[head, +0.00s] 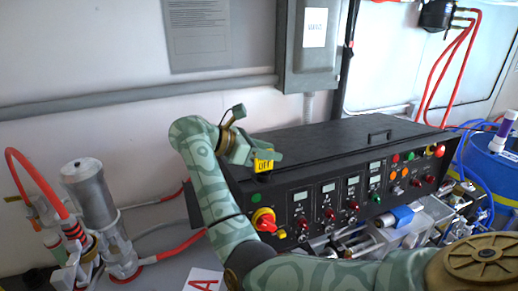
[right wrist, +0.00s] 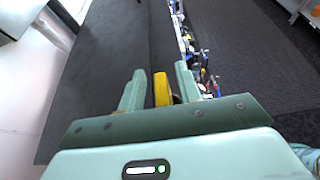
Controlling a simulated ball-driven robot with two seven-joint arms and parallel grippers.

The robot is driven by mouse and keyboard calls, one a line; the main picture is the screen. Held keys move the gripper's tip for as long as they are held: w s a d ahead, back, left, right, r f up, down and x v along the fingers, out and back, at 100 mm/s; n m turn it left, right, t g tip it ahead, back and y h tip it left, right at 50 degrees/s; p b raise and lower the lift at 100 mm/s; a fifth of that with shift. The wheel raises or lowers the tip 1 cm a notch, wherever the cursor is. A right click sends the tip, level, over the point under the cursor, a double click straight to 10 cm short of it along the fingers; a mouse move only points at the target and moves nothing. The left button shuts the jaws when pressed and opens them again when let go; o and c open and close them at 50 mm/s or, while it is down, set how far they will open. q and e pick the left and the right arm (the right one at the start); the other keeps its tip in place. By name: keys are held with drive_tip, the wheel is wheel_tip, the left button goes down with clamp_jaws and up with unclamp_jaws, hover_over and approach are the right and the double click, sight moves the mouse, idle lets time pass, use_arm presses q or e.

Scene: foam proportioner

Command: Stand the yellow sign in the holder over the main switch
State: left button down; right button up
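The yellow sign (head: 264,164), with dark lettering, is upright at the left front top edge of the black control cabinet, above the red-and-yellow main switch (head: 264,220). A small dark piece that looks like the holder (head: 264,178) is just below the sign; how deep the sign sits in it is hidden. My right gripper (head: 268,155) is at the sign's top. In the right wrist view the sign (right wrist: 162,90) shows edge-on between the gripper's fingers (right wrist: 161,75), with visible gaps at its sides, so they look open around it. My left gripper is out of view.
The cabinet top (head: 330,145) is flat and clear, with a handle (head: 380,135) toward the right. Knobs and displays cover its front. A grey cylinder (head: 90,195) and red hose (head: 35,180) stand left. A blue drum (head: 490,160) stands right.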

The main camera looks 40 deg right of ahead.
drive_tip(key=b+v, duration=0.2)
drive_tip(key=v, duration=0.9)
drive_tip(key=shift+a+r, duration=0.15)
drive_tip(key=shift+a, duration=0.2)
drive_tip(key=shift+w, duration=0.15)
